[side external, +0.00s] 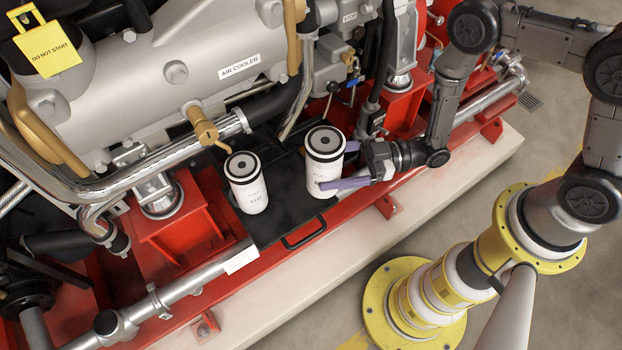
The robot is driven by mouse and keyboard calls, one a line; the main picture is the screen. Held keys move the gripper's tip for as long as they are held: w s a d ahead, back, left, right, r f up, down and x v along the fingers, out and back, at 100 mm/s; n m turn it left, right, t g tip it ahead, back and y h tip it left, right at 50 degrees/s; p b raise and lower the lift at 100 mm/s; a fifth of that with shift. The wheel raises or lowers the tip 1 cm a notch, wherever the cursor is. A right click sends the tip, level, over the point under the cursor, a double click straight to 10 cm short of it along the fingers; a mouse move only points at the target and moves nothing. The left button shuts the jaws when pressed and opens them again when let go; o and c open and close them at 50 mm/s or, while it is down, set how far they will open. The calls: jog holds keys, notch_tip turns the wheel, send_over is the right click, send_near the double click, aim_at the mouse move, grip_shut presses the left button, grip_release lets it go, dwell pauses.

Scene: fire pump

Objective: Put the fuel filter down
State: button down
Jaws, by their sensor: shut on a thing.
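A white fuel filter with a black top rim (324,160) stands upright at the right part of a black tray (282,218). A second, similar white filter (247,183) stands upright on the tray to the left, apart from the held one.
The grey engine with its pipes (180,60) rises behind the tray. A brass valve (202,125) hangs near the left filter. Red frame beams (180,225) flank the tray. A black tray handle (304,234) faces the front. Bare tray shows between and in front of the filters.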

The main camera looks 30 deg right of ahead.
aim_at(312, 182)
jog(key=w+f, duration=0.1)
jog(key=w+a+f, duration=0.1)
jog(key=f, duration=0.1)
jog(key=w+a+f, duration=0.1)
jog(key=shift+a+f, duration=0.1)
jog(key=shift+f, duration=1.65)
jog(key=shift+f, duration=0.1)
grip_release()
jog(key=shift+f, duration=0.1)
jog(key=shift+d, duration=0.25)
jog(key=v, duration=1.1)
jog(key=shift+s+d, duration=0.2)
jog(key=shift+d, duration=0.05)
